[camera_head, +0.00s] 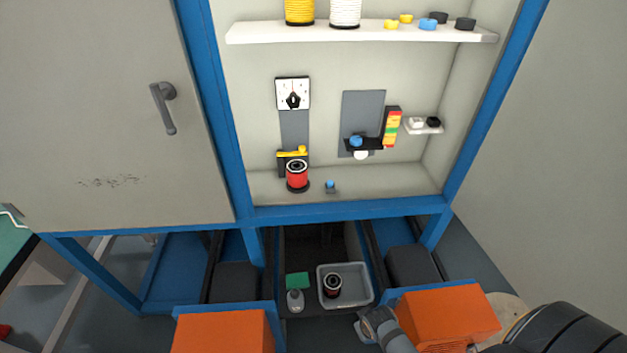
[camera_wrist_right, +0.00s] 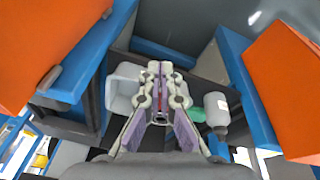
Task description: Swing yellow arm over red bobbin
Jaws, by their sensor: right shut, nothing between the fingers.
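The red bobbin (camera_head: 297,176) stands upright on the cabinet's lower ledge, with dark flanges at top and bottom. The yellow arm (camera_head: 291,153) lies roughly level at a dark mount just behind the bobbin's top. I cannot tell whether any of it is over the bobbin. My right gripper (camera_head: 367,325) is low at the bottom right, well below and away from the bobbin. In the right wrist view its fingers (camera_wrist_right: 161,72) are closed together and empty. My left gripper is not in view.
A grey bin (camera_head: 347,303) holding a dark spool (camera_head: 332,285) stands below the cabinet, with a bottle (camera_head: 295,301) and green block (camera_head: 297,281) beside it. A small blue-topped part (camera_head: 330,186) stands right of the bobbin. Orange boxes (camera_head: 448,316) flank the front.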

